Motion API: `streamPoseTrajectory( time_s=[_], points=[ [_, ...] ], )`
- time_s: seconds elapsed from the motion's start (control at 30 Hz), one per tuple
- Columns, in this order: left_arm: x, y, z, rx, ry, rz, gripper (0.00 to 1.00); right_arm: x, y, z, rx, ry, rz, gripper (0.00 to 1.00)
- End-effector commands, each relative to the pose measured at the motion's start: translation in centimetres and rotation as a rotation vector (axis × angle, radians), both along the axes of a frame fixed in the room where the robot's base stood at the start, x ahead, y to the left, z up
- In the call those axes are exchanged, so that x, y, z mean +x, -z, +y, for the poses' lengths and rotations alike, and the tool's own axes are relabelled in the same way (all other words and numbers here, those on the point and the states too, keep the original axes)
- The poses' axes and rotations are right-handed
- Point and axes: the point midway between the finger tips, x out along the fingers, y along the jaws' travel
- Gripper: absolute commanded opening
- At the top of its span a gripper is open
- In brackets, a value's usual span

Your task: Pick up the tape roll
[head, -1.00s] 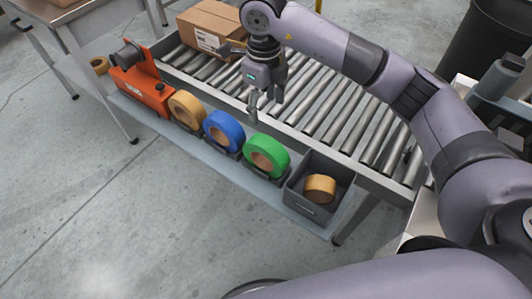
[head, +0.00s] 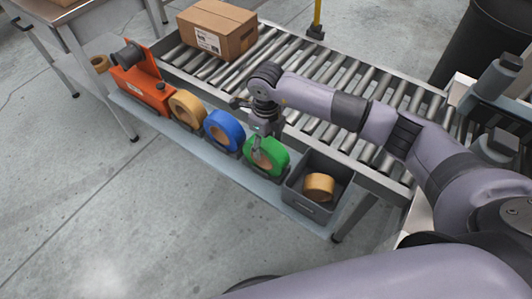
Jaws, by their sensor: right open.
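Several tape rolls stand in a row on a grey shelf (head: 222,176) along the conveyor's side: a tan roll (head: 183,104), a blue roll (head: 213,121) and a green roll (head: 279,155). Another tan roll (head: 319,184) lies in a dark grey bin (head: 303,204) at the shelf's right end. My right gripper (head: 259,150) is open and points down at the green roll, covering part of its upper left. I cannot tell whether the fingers touch it. My left gripper is out of view.
A cardboard box (head: 222,30) sits on the roller conveyor (head: 335,75). A dark bin (head: 485,50) stands at the upper right. The floor in front is clear.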

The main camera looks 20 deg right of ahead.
Motion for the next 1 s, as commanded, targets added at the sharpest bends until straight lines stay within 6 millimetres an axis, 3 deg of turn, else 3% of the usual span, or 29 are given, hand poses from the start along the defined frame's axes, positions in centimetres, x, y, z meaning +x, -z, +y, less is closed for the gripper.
streamPoseTrajectory(
  time_s=[0.27, 1.0],
  points=[
    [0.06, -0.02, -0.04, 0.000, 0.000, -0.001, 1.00, 0.03, 0.39, 0.02, 0.001, -0.001, -0.002, 0.63],
    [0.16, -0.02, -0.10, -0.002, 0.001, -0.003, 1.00, 0.02, 0.36, 0.02, 0.001, 0.000, -0.001, 0.15]
  ],
)
